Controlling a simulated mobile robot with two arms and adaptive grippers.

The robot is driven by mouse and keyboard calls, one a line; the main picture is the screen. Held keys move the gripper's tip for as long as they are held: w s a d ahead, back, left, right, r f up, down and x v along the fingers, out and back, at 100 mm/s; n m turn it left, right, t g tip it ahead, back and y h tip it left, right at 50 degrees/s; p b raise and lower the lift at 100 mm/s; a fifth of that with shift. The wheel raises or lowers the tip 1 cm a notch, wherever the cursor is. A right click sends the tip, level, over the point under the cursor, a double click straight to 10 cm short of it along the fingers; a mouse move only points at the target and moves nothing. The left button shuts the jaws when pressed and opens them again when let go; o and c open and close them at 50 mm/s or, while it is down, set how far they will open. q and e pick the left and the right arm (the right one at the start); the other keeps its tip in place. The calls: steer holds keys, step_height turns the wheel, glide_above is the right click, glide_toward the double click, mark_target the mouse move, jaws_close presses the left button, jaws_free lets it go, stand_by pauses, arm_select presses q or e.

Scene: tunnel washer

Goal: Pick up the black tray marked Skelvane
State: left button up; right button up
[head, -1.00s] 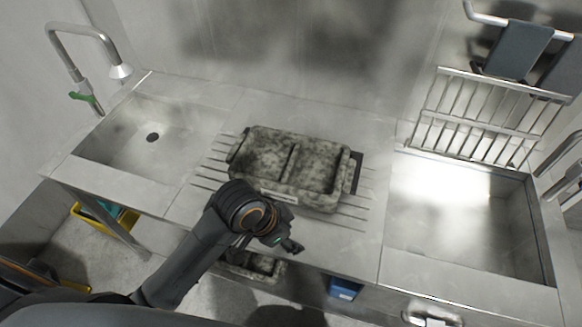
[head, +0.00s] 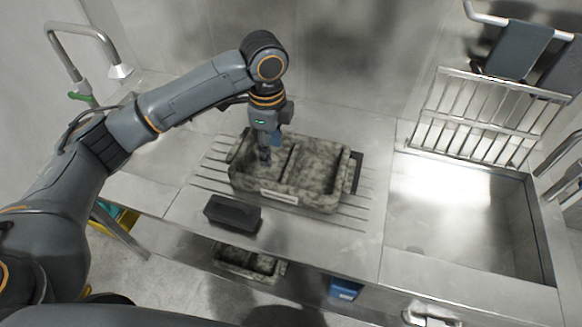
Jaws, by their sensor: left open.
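A two-compartment tray (head: 325,203), mottled dark and pale grey, sits on the grooved drainboard between the sinks. It has a pale label (head: 279,197) on its front wall, too small to read. A small, plain black box-like thing (head: 232,215) lies on the counter in front of its left corner; no marking is readable on it. A second mottled tray (head: 250,262) shows partly below the counter. My left gripper (head: 265,157) is open and points down over the left compartment of the upper tray. Whether it touches the tray is unclear. My right gripper is out of view.
A tap (head: 75,30) stands at the left sink, partly hidden by my left arm. An empty sink (head: 455,220) and a wire rack (head: 480,118) are at the right. A blue item (head: 345,289) is below the counter's front edge.

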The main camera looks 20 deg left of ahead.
arm_select(q)
glide_above(271, 183)
steer(key=f, duration=0.8)
steer(key=shift+w+d+p, duration=0.2)
steer(key=shift+w+p, duration=0.1)
steer(key=shift+p, duration=0.05)
steer(key=f, duration=0.2)
steer(key=f+p, duration=0.1)
steer(key=f, duration=0.1)
steer(key=shift+s+a, duration=0.3)
steer(key=shift+f, duration=0.6)
jaws_close()
